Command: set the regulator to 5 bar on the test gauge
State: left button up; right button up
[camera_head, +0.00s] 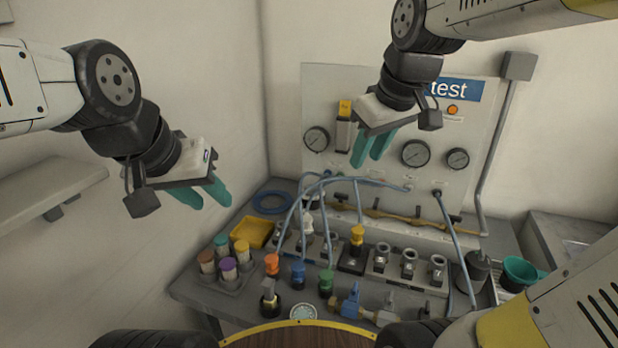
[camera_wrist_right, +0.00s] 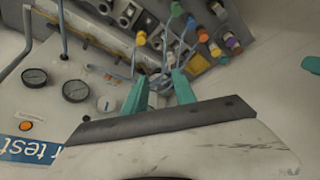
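The test panel (camera_head: 330,90) stands at the back with a blue "test" sign (camera_head: 455,90). It carries a large gauge (camera_head: 415,153) and two smaller gauges, left (camera_head: 316,138) and right (camera_head: 458,158); no needle reading is legible. My left gripper (camera_head: 208,198) is open and empty above the bench's left side.
Orange (camera_head: 272,264), blue (camera_head: 298,271) and green (camera_head: 327,280) knobbed parts stand along the bench front. Blue hoses (camera_head: 290,215) arch across the bench. A yellow tray (camera_head: 252,233) and a holder with several capped items (camera_head: 228,270) are at left. A teal cup (camera_head: 520,271) is at right.

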jog(key=w+a+n+g, duration=0.1)
jog(key=w+a+n, duration=0.1)
jog(key=w+n, duration=0.5)
jog(key=n+g+h, duration=0.2)
jog(key=n+g, duration=0.2)
jog(key=n, duration=0.6)
send_over(312, 185)
notch_tip(312, 185, down, 16)
jog(key=shift+f, duration=0.15)
jog(key=shift+w+f+n, duration=0.1)
jog(key=shift+f+n, duration=0.2)
jog(key=shift+f, duration=0.3)
notch_tip(312, 185, down, 7)
jog(key=shift+f, duration=0.1)
grip_shut()
